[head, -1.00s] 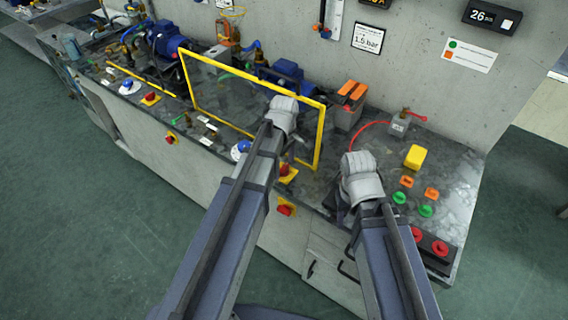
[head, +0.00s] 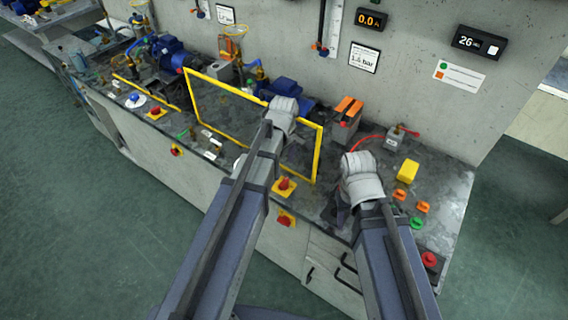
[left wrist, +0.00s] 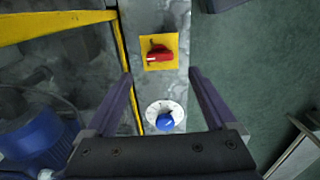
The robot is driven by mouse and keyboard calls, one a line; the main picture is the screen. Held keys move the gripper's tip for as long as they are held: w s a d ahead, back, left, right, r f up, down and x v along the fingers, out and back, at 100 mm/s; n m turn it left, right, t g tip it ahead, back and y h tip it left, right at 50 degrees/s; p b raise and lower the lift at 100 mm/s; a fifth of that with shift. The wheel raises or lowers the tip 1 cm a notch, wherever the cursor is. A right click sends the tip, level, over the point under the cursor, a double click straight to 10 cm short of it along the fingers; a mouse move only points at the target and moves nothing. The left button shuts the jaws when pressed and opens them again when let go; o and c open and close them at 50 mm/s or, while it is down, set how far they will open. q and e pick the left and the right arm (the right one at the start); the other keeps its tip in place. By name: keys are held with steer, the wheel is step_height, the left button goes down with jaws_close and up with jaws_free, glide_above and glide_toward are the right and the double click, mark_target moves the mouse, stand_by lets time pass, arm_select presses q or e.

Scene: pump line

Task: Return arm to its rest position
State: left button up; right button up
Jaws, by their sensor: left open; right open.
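My left arm comes in from the left of the head view, its pale wrist joint (head: 283,110) over the bench near the yellow frame (head: 318,155). Its gripper is hidden behind the arm there. In the left wrist view my left gripper (left wrist: 160,74) is open, with nothing between its fingers. Below it are a red switch (left wrist: 158,55) on a yellow plate and a blue knob (left wrist: 166,121) on a white dial. My right arm's pale wrist joint (head: 362,178) is over the bench's right part. The right gripper (head: 335,209) shows only as dark parts beside it, mostly hidden.
The wall (head: 410,90) rises behind. The green floor (head: 70,220) is clear at left.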

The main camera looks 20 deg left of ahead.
arm_select(q)
steer(key=s+d+m+y, duration=0.1)
steer(key=s+d+m, duration=0.9)
steer(key=s+m, duration=0.4)
steer(key=m, duration=0.4)
steer(key=shift+s+d, duration=0.2)
steer(key=shift+s, duration=0.2)
steer(key=shift+a, duration=0.1)
